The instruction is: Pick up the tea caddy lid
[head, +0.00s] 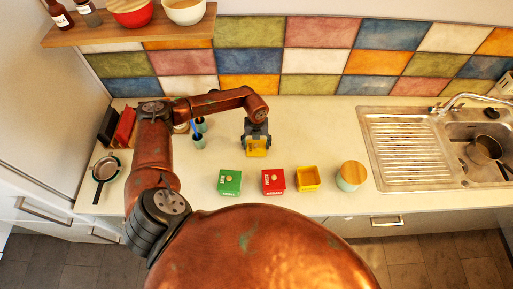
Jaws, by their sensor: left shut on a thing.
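My left gripper (256,139) hangs down at the middle of the counter, shut on a yellow tea caddy lid (257,152). Whether the lid is clear of the counter is hard to tell from above. A yellow caddy (308,179) stands open on the counter, in front and to the right of the gripper. A red caddy (273,183) and a green caddy (230,183) stand to its left, each with a lid on and a small pale knob. My right gripper is not in view.
A pale green canister with a wooden top (351,173) stands right of the yellow caddy. The steel sink (400,150) with a pan is at the right. Cups, a dark pan (105,168) and red and black items are at the left. A shelf (130,32) hangs above.

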